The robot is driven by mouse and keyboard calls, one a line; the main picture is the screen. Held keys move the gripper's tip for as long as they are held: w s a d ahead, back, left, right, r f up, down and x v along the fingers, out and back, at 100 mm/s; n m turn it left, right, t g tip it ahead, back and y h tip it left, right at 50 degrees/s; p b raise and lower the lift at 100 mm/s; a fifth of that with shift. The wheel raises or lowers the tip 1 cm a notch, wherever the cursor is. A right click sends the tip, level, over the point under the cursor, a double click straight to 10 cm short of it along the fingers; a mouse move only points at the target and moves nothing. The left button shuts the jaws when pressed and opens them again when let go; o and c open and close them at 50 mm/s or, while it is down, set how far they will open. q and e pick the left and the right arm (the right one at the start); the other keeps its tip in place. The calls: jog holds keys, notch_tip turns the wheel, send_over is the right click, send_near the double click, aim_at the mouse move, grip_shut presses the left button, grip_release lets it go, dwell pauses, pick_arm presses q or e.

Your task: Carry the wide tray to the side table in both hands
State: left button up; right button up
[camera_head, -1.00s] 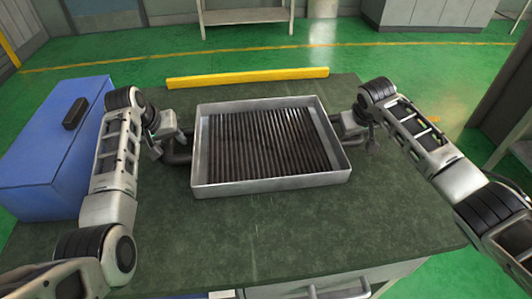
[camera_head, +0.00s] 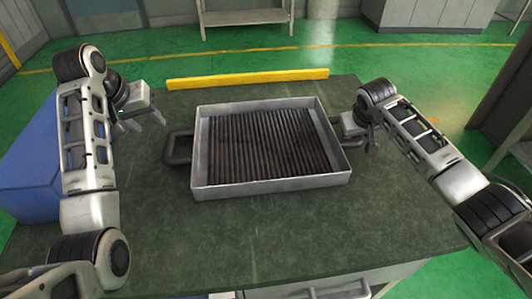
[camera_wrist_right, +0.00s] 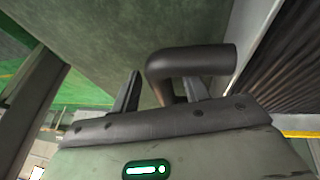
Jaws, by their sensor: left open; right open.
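The wide metal tray (camera_head: 270,185) lies flat on the green-topped table, with a ribbed dark heating element (camera_head: 265,142) inside it. Its dark left handle (camera_head: 175,147) is bare and in full view. My left gripper (camera_head: 146,122) is open and empty, up and left of that handle and apart from it. My right gripper (camera_head: 370,138) is at the tray's right side. In the right wrist view its open fingers (camera_wrist_right: 160,90) stand on either side of the dark bent right handle (camera_wrist_right: 195,60). The head view largely hides the right handle behind that gripper.
A blue box (camera_head: 30,175) stands on the left, partly behind my left arm. A yellow bar (camera_head: 248,78) lies along the table's far edge. The table top (camera_head: 290,230) is clear in front of the tray. A pale bench (camera_head: 245,16) stands beyond on the green floor.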

jog(key=v, duration=1.2)
jog(key=shift+f, duration=0.15)
